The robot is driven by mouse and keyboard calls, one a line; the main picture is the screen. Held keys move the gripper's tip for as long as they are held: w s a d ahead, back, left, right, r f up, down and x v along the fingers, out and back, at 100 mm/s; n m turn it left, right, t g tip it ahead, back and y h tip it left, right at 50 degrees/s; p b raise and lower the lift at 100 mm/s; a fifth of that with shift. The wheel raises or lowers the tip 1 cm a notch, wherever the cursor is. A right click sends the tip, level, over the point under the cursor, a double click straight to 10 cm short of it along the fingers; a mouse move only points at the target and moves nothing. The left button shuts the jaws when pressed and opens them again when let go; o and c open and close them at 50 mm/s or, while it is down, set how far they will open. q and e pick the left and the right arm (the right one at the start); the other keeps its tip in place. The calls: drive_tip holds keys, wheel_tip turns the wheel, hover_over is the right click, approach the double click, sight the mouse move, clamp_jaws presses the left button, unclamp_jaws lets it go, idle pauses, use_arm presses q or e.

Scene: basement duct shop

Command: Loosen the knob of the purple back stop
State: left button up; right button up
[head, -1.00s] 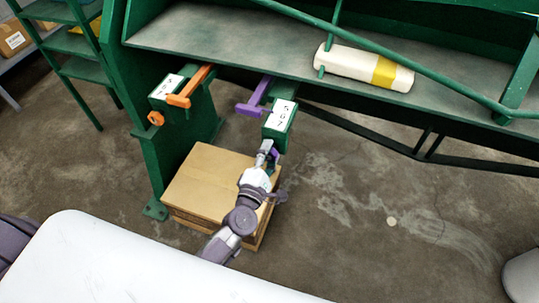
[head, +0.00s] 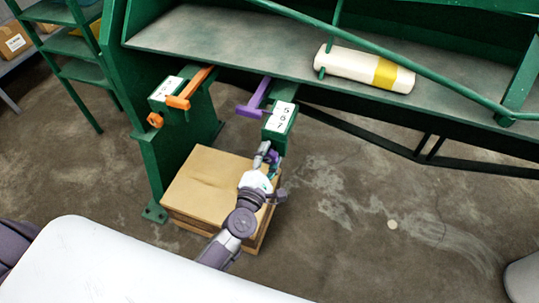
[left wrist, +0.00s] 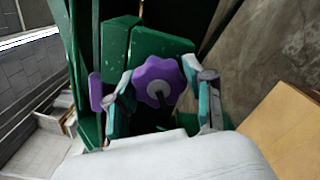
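The purple back stop (head: 254,99) sticks out from under the green machine's edge, above a green bracket with a white number label (head: 282,116). Its lobed purple knob (left wrist: 158,82) faces the left wrist camera, and part of it shows in the head view (head: 274,157). My left gripper (left wrist: 160,96) is open, with one finger on each side of the knob. I cannot tell whether either finger touches it. An orange back stop (head: 188,92) with its own orange knob (head: 155,120) is to the left. My right gripper is not in view.
A cardboard box (head: 205,185) stands on the floor below and beside my left arm. A white roll with a yellow band (head: 364,69) lies on the green machine's bed. Green shelves (head: 72,45) stand at the left. The floor on the right is mostly clear.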

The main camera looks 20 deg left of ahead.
use_arm(q)
drive_tip(key=shift+o, duration=1.1)
drive_tip(key=s, duration=1.2)
drive_tip(key=shift+a, duration=0.2)
